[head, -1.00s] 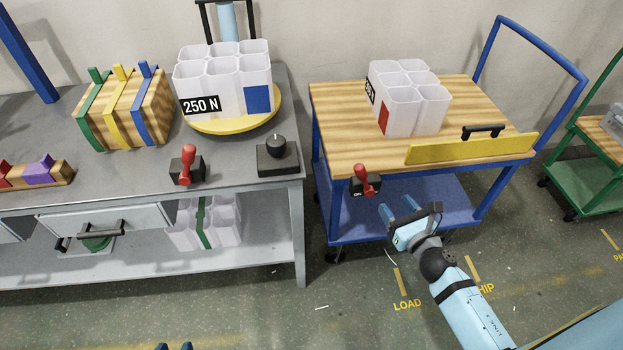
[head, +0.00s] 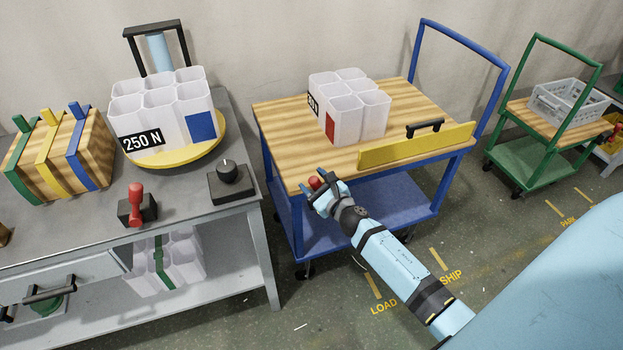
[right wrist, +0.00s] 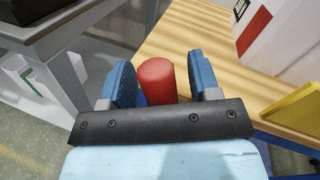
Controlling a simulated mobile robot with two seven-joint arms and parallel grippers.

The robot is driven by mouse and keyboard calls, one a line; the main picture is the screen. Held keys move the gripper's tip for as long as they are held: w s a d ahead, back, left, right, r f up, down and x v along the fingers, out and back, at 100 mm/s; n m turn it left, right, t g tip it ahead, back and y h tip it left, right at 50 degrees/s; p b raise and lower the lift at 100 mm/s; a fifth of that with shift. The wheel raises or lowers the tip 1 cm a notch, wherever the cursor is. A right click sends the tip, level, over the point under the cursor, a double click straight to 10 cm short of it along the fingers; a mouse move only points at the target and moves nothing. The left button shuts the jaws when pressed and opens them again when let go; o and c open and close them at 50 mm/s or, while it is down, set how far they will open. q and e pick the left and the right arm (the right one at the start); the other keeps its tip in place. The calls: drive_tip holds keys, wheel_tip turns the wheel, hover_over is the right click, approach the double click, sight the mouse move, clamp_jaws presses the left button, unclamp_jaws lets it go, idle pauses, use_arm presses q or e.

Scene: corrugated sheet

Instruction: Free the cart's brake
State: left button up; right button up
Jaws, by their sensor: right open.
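The blue cart (head: 349,103) has a wooden top and carries a red brake handle (head: 314,183) at its front left corner. My right gripper (head: 313,180) is at that handle and hides most of it in the head view. In the right wrist view, the red handle (right wrist: 156,82) stands between the two blue fingers of my open right gripper (right wrist: 160,72). A gap shows on the handle's right side; on the left, the finger is close to it and I cannot tell whether they touch. My left gripper is not in view.
White cups (head: 357,112) stand on the cart behind a yellow flap (head: 415,146). The grey workbench (head: 188,197) at left holds another red-handled device (head: 136,205) and a black knob box (head: 230,180). A green cart (head: 536,155) stands at right.

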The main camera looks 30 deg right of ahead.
drive_tip(key=shift+w, duration=0.6)
clamp_jaws()
